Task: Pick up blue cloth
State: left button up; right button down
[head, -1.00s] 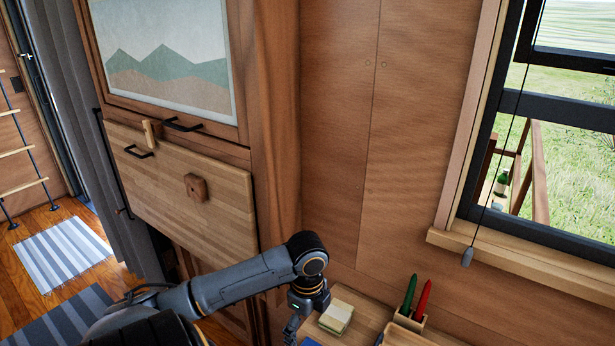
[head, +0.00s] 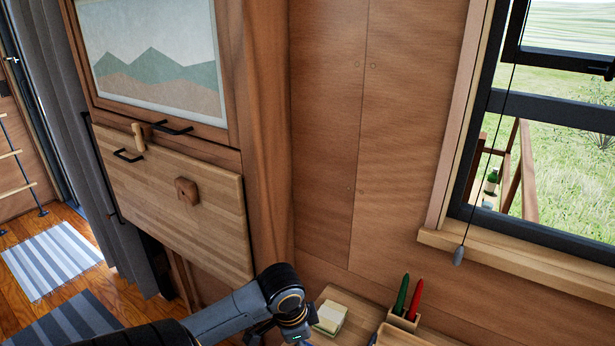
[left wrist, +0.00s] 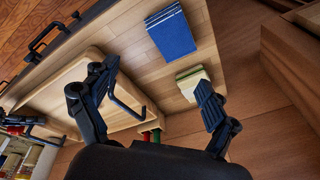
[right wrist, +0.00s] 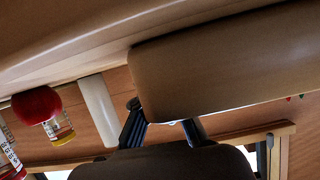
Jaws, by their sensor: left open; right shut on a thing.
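The blue cloth (left wrist: 171,35) lies flat and folded on the wooden counter in the left wrist view, with thin pale stripes along its edge. My left gripper (left wrist: 157,88) is open and empty, its fingers spread wide. The cloth lies beyond the fingertips, toward the top of that view, and is not between them. In the head view, my left arm reaches down to the bottom edge, where its gripper is mostly cut off. My right gripper (right wrist: 164,122) is shut on a large brown block (right wrist: 235,65), which fills much of the right wrist view.
A pale yellow-green folded cloth or sponge (left wrist: 192,82) lies beside the blue cloth; it also shows in the head view (head: 330,316). A holder (head: 403,320) with green and red items stands right of it. A red round object (right wrist: 36,105) and jars show in the right wrist view.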

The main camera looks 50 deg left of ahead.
pick_arm(q)
jog(key=f+n, duration=0.1)
jog(key=n, duration=0.2)
jog(key=a+f+n+t, duration=0.1)
jog(key=f+n, duration=0.1)
jog(key=n, duration=0.1)
jog(key=f+n+y, duration=0.1)
jog(key=f+n, duration=0.1)
jog(key=n, duration=0.1)
jog(key=shift+s+a+f+t, duration=0.2)
jog(key=shift+a+t, duration=0.05)
jog(key=shift+t, duration=0.15)
jog(key=shift+x, duration=2.6)
jog(key=shift+s+a+f, duration=0.15)
jog(key=shift+s+f, duration=0.05)
jog(key=shift+f, duration=0.1)
jog(key=c, duration=1.1)
notch_tip(320, 180, up, 11)
jog(key=shift+f, duration=0.2)
